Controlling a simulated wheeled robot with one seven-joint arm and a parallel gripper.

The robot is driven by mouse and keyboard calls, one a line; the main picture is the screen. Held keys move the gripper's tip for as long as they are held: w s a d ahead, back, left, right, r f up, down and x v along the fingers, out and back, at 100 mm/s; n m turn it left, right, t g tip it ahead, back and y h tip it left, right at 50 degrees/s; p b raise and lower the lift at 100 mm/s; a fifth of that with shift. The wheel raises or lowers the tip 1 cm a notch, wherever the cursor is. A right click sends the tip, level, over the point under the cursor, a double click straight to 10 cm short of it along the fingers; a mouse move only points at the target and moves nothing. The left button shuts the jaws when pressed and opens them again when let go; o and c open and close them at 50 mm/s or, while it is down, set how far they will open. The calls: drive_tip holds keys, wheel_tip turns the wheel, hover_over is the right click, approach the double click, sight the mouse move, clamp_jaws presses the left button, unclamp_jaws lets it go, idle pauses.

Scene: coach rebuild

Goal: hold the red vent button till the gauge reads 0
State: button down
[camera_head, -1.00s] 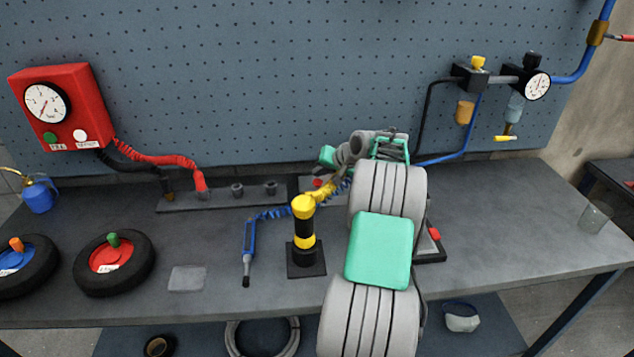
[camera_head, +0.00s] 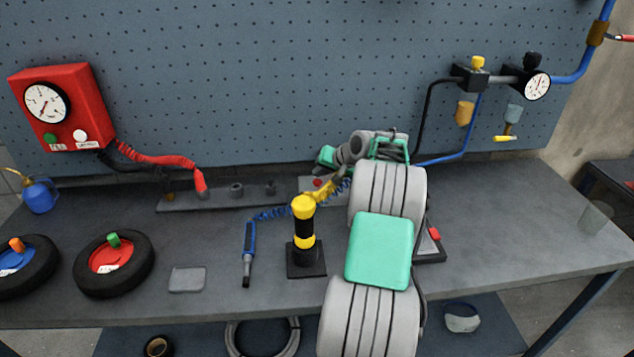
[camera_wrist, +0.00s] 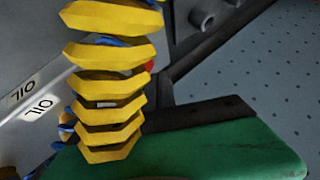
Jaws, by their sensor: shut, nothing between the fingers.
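A small red button (camera_head: 318,183) sits on a grey plate at the back of the bench, close to my gripper. My gripper (camera_head: 322,194) has yellow ribbed fingers (camera_wrist: 108,85), shut and empty, reaching down to the left over the plate. In the wrist view a bit of red shows beside the fingers, mostly hidden by them; I cannot tell whether they touch it. One round gauge (camera_head: 45,102) is on the red wall box at left, another gauge (camera_head: 537,86) on the pipe fittings at upper right. Their readings are too small to make out.
A black-and-yellow post (camera_head: 304,240) stands just left of my arm, with a blue coiled hose (camera_head: 270,213) behind it. Two wheels (camera_head: 113,263) lie at left. A dark rail (camera_head: 215,196) runs along the back. The bench front at right is clear.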

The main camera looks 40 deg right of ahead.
sight(319, 183)
drive_tip(key=shift+f, duration=0.1)
idle(0.3)
drive_tip(key=shift+f, duration=0.3)
drive_tip(key=shift+f+b, duration=0.55)
drive_tip(key=shift+f, duration=0.1)
idle(0.6)
idle(2.8)
drive_tip(key=shift+r+p, duration=0.75)
drive_tip(key=shift+r, duration=0.3)
drive_tip(key=shift+r+p, duration=1.75)
drive_tip(key=shift+r, duration=0.85)
drive_tip(key=shift+f, duration=0.1)
